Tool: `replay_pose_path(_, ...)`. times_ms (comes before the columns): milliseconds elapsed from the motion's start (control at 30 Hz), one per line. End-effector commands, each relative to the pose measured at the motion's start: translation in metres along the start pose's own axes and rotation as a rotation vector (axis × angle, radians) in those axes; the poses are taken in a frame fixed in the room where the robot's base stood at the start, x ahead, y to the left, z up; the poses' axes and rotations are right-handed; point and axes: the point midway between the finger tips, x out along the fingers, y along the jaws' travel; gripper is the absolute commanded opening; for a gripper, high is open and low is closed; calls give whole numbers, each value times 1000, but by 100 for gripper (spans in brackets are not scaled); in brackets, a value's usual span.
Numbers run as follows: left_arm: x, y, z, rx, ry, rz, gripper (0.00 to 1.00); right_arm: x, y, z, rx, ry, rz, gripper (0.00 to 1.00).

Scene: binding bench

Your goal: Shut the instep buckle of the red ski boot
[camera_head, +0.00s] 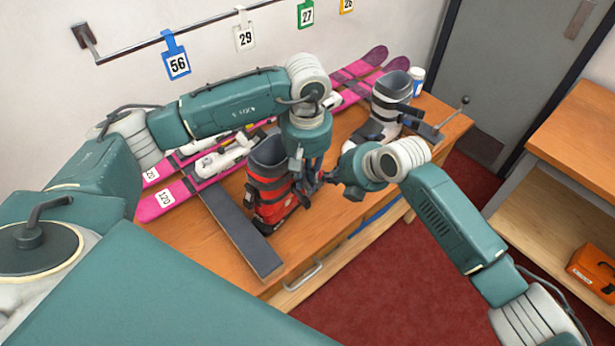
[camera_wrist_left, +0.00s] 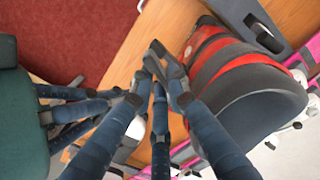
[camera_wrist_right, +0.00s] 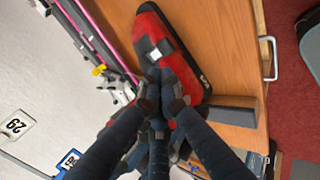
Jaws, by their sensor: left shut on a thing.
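The red ski boot (camera_head: 268,192) stands upright on the bench, with a dark cuff and straps. It is at the right of the left wrist view (camera_wrist_left: 208,50) and at the top of the right wrist view (camera_wrist_right: 190,57). A small silver buckle part (camera_wrist_right: 154,54) shows on its top. My left gripper (camera_head: 306,180) is at the boot's instep side; its tips (camera_wrist_left: 163,68) are shut there on what looks like the instep buckle, mostly hidden by the fingers. My right gripper (camera_head: 328,178) is close beside it; its fingertips (camera_wrist_right: 163,88) are together over the boot and look shut.
A grey bar (camera_head: 238,232) lies left of the boot. Pink skis (camera_head: 172,196) lie behind it. A grey-white boot (camera_head: 388,100) and a white cup (camera_head: 417,78) stand further right. My two grippers crowd the boot. The bench's front edge is near, with a handle (camera_head: 303,277) below.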

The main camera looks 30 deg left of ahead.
Motion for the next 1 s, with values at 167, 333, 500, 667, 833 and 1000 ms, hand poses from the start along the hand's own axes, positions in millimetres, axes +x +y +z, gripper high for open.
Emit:
replay_pose_path(167,2,-4,-1,-4,0,-11,0,-42,0,3,-2,-4,2,0)
replay_pose_path(333,2,-4,-1,-4,0,-11,0,-73,-1,2,-2,-2,0,0)
replay_pose_path(500,2,-4,-1,-4,0,-10,0,-89,-1,2,1,-1,0,0)
replay_pose_path(667,2,-3,-1,-4,0,-10,0,-93,0,1,1,0,1,0)
replay_pose_path(833,2,-3,-1,-4,0,-10,0,-93,0,1,1,0,1,0)
replay_pose_path(1000,2,-3,-1,-3,0,-8,37,-92,-1,1,1,1,0,0)
